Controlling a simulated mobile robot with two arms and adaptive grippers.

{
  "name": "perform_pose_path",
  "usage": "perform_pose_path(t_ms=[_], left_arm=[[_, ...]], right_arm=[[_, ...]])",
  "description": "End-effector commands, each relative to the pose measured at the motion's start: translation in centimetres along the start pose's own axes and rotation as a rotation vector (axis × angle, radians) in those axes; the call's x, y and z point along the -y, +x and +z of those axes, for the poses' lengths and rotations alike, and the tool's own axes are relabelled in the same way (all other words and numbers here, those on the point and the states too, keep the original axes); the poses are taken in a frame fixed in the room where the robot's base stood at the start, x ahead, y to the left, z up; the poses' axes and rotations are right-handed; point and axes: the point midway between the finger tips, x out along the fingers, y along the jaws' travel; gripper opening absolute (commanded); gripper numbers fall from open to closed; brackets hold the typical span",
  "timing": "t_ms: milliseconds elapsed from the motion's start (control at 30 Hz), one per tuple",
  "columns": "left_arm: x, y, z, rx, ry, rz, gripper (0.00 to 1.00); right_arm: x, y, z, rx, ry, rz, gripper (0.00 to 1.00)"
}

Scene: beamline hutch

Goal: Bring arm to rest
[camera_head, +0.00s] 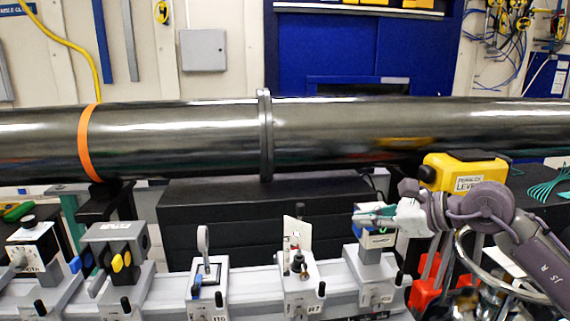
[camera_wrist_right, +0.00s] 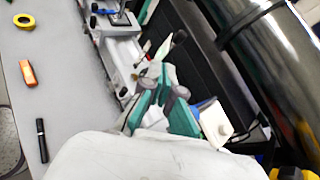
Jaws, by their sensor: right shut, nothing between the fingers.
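My right arm (camera_head: 490,205) comes in from the right in the head view, with purple-grey links. Its gripper (camera_head: 366,217) points left, in front of the long dark pipe and by the top of the rightmost rail mount with a blue-and-white block (camera_head: 376,238). I cannot tell whether it touches the block. In the right wrist view the gripper (camera_wrist_right: 158,76) shows teal and grey fingers, shut with nothing between them. My left gripper is in neither view.
The dark pipe (camera_head: 190,140) crosses behind the arm. A yellow level box (camera_head: 465,173) stands close above it. Several mounts line the white rail (camera_head: 335,295). In the wrist view, yellow tape (camera_wrist_right: 24,20), an orange object (camera_wrist_right: 27,73) and a black marker (camera_wrist_right: 42,140) lie on a grey surface.

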Motion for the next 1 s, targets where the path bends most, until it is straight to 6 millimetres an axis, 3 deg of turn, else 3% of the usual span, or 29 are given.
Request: perform_pose_path(t_ms=[100,200,300,400,467,567,633,767,833,867,900,1000], left_arm=[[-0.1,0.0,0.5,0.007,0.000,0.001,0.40],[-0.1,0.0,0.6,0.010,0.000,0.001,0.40],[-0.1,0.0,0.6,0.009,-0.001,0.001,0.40],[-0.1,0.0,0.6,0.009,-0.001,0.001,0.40],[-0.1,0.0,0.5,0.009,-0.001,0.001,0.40],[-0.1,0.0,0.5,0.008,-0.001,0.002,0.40],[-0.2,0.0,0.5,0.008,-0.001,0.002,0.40],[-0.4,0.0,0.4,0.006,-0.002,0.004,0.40],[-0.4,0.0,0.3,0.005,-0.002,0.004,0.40],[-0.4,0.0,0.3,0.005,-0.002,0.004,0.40],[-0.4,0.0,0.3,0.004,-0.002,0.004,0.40],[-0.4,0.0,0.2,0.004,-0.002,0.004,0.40]], right_arm=[[-4.5,2.5,2.3,0.230,0.166,0.104,0.00],[-7.6,3.0,5.0,0.484,0.412,0.188,0.00],[-8.6,1.9,6.5,0.751,0.751,0.236,0.00],[-7.4,0.2,5.2,0.978,1.137,0.225,0.00],[-6.3,-0.6,2.9,1.092,1.385,0.187,0.00],[-5.2,-1.5,-3.4,1.240,1.813,0.065,0.00],[-5.5,-1.7,-8.8,1.306,2.100,-0.060,0.00],[-8.8,-1.8,-18.2,1.345,2.540,-0.338,0.00],[-11.7,-2.0,-22.7,1.331,2.743,-0.512,0.00],[-13.2,-2.1,-24.4,-1.294,-2.772,0.579,0.00],[-15.2,-2.3,-26.4,-1.196,-2.696,0.642,0.00],[-19.8,-2.9,-30.0,-1.001,-2.534,0.761,0.00]])
